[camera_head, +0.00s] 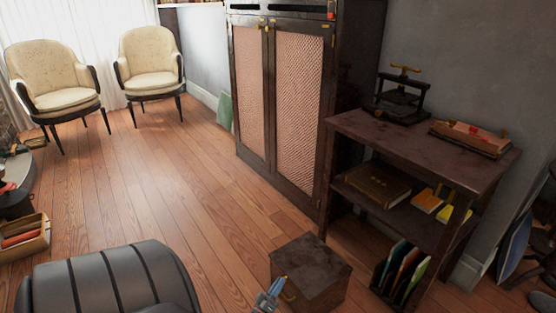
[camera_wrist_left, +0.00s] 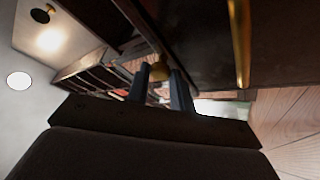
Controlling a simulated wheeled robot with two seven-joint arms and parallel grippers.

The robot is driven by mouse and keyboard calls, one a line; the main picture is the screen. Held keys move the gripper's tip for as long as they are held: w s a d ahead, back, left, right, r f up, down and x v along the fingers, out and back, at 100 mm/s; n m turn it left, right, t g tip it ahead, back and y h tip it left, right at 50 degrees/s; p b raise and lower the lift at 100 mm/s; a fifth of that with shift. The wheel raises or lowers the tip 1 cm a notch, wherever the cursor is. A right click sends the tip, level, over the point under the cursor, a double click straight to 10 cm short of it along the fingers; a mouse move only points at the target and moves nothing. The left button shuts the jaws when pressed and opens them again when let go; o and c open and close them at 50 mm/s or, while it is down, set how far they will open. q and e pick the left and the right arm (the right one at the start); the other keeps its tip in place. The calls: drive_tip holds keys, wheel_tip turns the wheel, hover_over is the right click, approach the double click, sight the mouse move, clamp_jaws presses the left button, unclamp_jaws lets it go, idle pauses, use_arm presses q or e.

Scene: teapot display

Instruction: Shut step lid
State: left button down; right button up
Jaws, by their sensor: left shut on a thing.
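The step (camera_head: 312,268) is a dark brown wooden box on the floor, in front of the cabinet and beside the shelf table. Its top looks flat; I cannot tell how far its lid is open. My left gripper (camera_head: 272,293) is at the box's near left side, by a small brass handle (camera_head: 289,296). In the left wrist view, a brass piece (camera_wrist_left: 160,70) sits between my left fingers (camera_wrist_left: 162,84), which are shut on it. A dark wood panel with a long brass strip (camera_wrist_left: 243,45) is close above. My right gripper is not in view.
A tall cabinet (camera_head: 253,92) stands behind the step. A shelf table (camera_head: 417,151) with a press (camera_head: 399,97) and books stands at the right. A black ribbed rounded piece (camera_head: 107,279) is at the lower left. Bare wooden floor (camera_head: 167,185) lies left of the cabinet.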

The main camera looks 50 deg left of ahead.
use_arm(q)
drive_tip(key=shift+d+f, duration=0.15)
drive_tip(key=shift+f, duration=0.3)
drive_tip(key=c, duration=1.4)
unclamp_jaws()
drive_tip(key=shift+f, duration=0.1)
drive_tip(key=shift+c, duration=0.2)
drive_tip(key=shift+o, duration=1)
drive_tip(key=v, duration=0.7)
drive_tip(key=shift+s+p, duration=0.35)
